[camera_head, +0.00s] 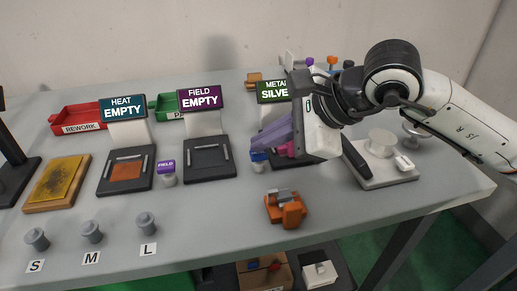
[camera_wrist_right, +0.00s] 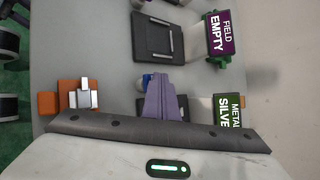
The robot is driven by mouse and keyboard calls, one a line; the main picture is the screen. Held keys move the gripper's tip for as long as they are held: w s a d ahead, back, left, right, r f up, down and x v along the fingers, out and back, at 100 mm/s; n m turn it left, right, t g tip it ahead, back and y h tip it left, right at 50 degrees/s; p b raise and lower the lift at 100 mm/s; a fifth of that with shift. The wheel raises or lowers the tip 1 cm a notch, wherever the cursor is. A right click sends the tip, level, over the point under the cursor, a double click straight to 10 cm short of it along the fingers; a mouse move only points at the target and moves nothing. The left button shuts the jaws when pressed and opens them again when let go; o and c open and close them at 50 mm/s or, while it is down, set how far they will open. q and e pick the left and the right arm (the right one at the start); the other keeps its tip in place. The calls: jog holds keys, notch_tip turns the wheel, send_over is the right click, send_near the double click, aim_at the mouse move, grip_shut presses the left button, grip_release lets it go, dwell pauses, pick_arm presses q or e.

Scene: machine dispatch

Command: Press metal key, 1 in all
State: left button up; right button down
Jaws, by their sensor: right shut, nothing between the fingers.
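The metal station sign (camera_head: 272,91) reads METAL and "SILVE", its right end hidden behind my right gripper. It also shows in the right wrist view (camera_wrist_right: 229,110). A blue-topped key (camera_head: 258,156) stands at the left front of that station; its label is not readable, and I take it as the metal key. In the right wrist view its blue top (camera_wrist_right: 146,79) is partly hidden by my fingers. My right gripper (camera_head: 256,143) has purple fingers shut together and empty, right at the blue key's top. I cannot tell whether they touch it. My left gripper is out of view.
The purple FIELD key (camera_head: 167,170) stands left, between the heat pad (camera_head: 103,185) and field pad (camera_head: 209,170). An orange clamp-like block (camera_head: 292,214) sits in front of my right gripper. A white fixture (camera_head: 385,178) is at right.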

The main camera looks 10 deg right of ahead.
aim_at(264, 155)
jog(key=shift+r, duration=0.8)
jog(key=shift+r+p, duration=1.55)
jog(key=shift+r, duration=0.95)
